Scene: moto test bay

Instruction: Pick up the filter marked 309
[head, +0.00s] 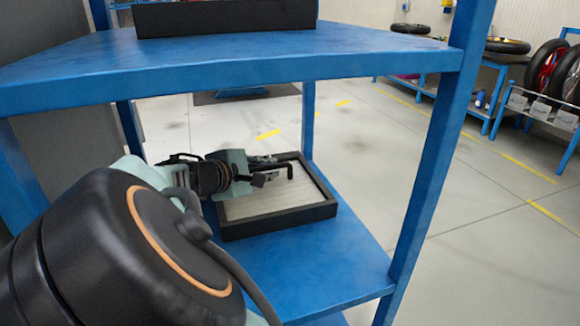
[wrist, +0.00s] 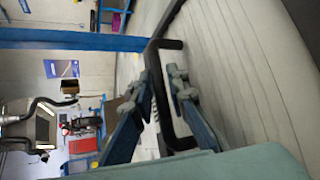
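A filter (head: 275,206) with a black frame and pale pleated face lies flat on the lower blue shelf. A black handle stands up from it. No number is readable on it. My gripper (head: 268,175) is over the filter, at the handle. In the wrist view the pleated face of the filter (wrist: 245,75) fills the right side. The handle bar (wrist: 157,90) runs between the two fingers of my gripper (wrist: 162,85). The fingers look open, one on each side of the bar, with a gap left around it.
The lower blue shelf (head: 330,265) has bare room in front of the filter. The upper blue shelf (head: 230,62) is close above my arm and carries a black-framed object (head: 225,17). A blue post (head: 432,160) stands right of the filter. Wheels stand on racks at the far right.

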